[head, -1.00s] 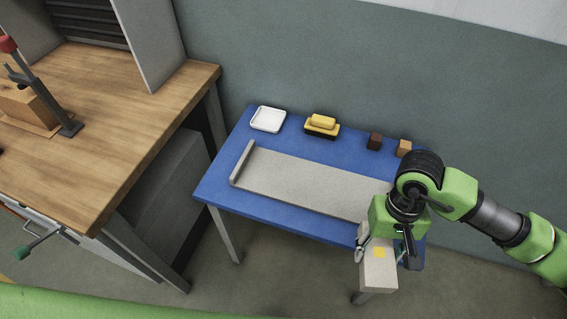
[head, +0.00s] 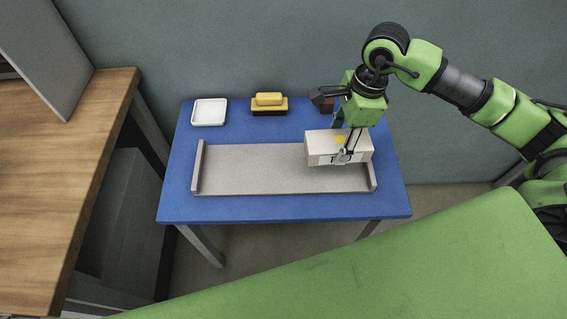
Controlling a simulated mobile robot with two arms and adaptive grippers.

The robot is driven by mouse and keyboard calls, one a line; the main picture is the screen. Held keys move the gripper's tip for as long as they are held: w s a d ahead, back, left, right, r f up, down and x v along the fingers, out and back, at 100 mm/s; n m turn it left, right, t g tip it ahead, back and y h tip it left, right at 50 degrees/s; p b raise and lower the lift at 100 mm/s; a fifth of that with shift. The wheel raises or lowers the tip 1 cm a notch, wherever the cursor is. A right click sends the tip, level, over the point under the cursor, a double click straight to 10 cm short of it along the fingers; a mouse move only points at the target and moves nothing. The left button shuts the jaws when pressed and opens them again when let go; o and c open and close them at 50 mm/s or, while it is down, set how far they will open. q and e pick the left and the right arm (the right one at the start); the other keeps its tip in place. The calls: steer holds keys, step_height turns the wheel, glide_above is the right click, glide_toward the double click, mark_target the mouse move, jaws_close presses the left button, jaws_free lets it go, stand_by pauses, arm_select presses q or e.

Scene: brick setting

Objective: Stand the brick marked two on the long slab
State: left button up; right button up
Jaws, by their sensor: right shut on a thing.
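The long grey slab (head: 250,170) lies on the blue table, with a raised lip at its left and right ends. My right gripper (head: 345,153) is shut on a pale beige brick (head: 318,147) and holds it over the slab's right part. The brick has its long side running left to right. It has a yellow patch on top and a white label with a dark mark on its front, too small and partly covered to read. Whether the brick touches the slab cannot be told. My left gripper is not in view.
On the blue table (head: 285,210) a white tray (head: 209,112) and a yellow-and-black brush (head: 269,104) stand at the back. A wooden workbench (head: 75,180) stands at left. The slab's left and middle are clear.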

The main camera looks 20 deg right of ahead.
steer(key=w+a+f, duration=0.1)
steer(key=a, duration=0.1)
steer(key=w+a+f+p, duration=0.1)
steer(key=w+a, duration=0.1)
steer(key=w+a+f+p, duration=0.1)
steer(key=a, duration=0.1)
steer(key=shift+w+a, duration=0.2)
steer(key=shift+a, duration=0.15)
steer(key=a+f, duration=0.1)
steer(key=w+a+f+p, duration=0.1)
steer(key=f, duration=0.1)
steer(key=w+a+f, duration=0.1)
steer(key=f, duration=0.1)
steer(key=shift+w+a+f, duration=0.1)
steer(key=shift+w+a, duration=0.15)
steer(key=shift+a, duration=0.05)
steer(key=shift+w+a+f, duration=0.25)
steer(key=shift+a+f, duration=0.05)
steer(key=shift+f, duration=0.2)
step_height(320, 180, down, 3)
steer(key=shift+a+p, duration=0.1)
steer(key=shift+p, duration=0.8)
steer(key=shift+f, duration=0.2)
steer(key=o, duration=1)
steer(key=shift+f, duration=0.2)
steer(key=o, duration=0.4)
steer(key=shift+o, duration=0.2)
